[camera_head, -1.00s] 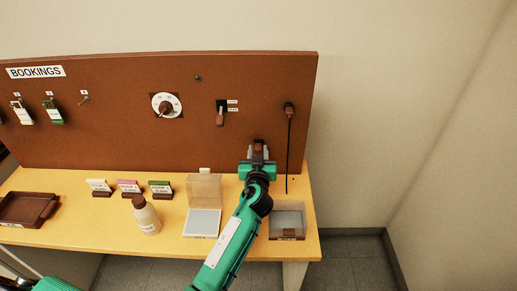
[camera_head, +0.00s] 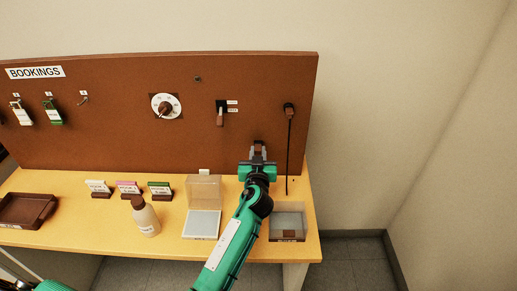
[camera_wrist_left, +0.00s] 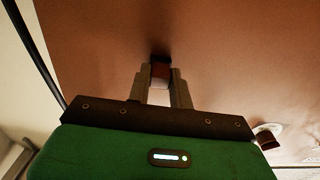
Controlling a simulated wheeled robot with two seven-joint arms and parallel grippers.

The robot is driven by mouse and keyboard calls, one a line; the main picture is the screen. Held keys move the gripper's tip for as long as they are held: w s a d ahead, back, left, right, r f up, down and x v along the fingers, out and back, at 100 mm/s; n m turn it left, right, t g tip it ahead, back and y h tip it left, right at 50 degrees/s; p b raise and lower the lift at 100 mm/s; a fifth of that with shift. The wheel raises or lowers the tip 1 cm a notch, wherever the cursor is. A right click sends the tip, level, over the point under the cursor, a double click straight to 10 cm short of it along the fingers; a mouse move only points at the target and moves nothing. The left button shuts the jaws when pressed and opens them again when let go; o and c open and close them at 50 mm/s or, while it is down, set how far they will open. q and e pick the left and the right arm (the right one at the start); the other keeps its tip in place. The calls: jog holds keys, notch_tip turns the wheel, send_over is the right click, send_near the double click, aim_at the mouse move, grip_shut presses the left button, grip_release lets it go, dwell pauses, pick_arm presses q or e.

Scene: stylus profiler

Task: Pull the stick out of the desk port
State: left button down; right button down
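The stick (camera_wrist_left: 160,72) is a small dark brown block with a paler end. In the left wrist view it sits at a dark port (camera_wrist_left: 159,56) low on the brown upright panel. My left gripper (camera_head: 258,154) is in front of that panel, with one finger on each side of the stick. The fingertips (camera_wrist_left: 160,77) look closed against its sides. How deep the stick sits in the port cannot be told. In the head view the stick (camera_head: 259,145) is small and partly hidden by the fingers.
A black cord (camera_head: 289,150) hangs from a plug just right of the gripper. On the yellow desk (camera_head: 110,215) are an open clear box (camera_head: 202,222), a grey tray (camera_head: 288,222), a bottle (camera_head: 146,217) and small card holders. A dial (camera_head: 165,106) and switch (camera_head: 221,113) are higher up.

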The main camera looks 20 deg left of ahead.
aim_at(258, 153)
pick_arm(q)
jog(key=shift+s, duration=0.15)
jog(key=shift+s+d, duration=0.15)
jog(key=shift+s, duration=0.1)
dwell(0.3)
jog(key=shift+s+d+b, duration=0.1)
jog(key=shift+s+b, duration=0.2)
jog(key=shift+s, duration=0.05)
jog(key=shift+b+v, duration=0.3)
jog(key=shift+v, duration=1.2)
